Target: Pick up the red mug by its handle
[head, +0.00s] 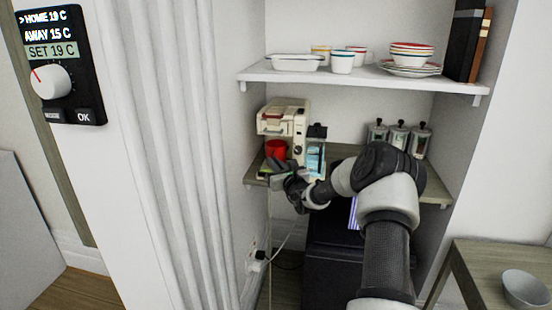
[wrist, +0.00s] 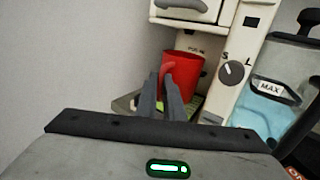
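The red mug (head: 276,150) stands upright on the drip tray of a cream coffee machine (head: 297,122) on the lower shelf. In the wrist view the mug (wrist: 190,77) has its handle (wrist: 166,70) turned toward my gripper. My gripper (wrist: 162,80) reaches in from the front, its two fingers close together with the handle between their tips. The fingers look shut on the handle; the exact contact is small in the picture. In the head view my gripper (head: 277,168) is just below and in front of the mug, partly hiding the tray.
The machine's dial (wrist: 233,72) and blue water tank (wrist: 262,100) are close on the right. The machine's upper part overhangs the mug. Several canisters (head: 398,135) stand further right. An upper shelf (head: 350,76) holds dishes. A plain wall is left of the machine.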

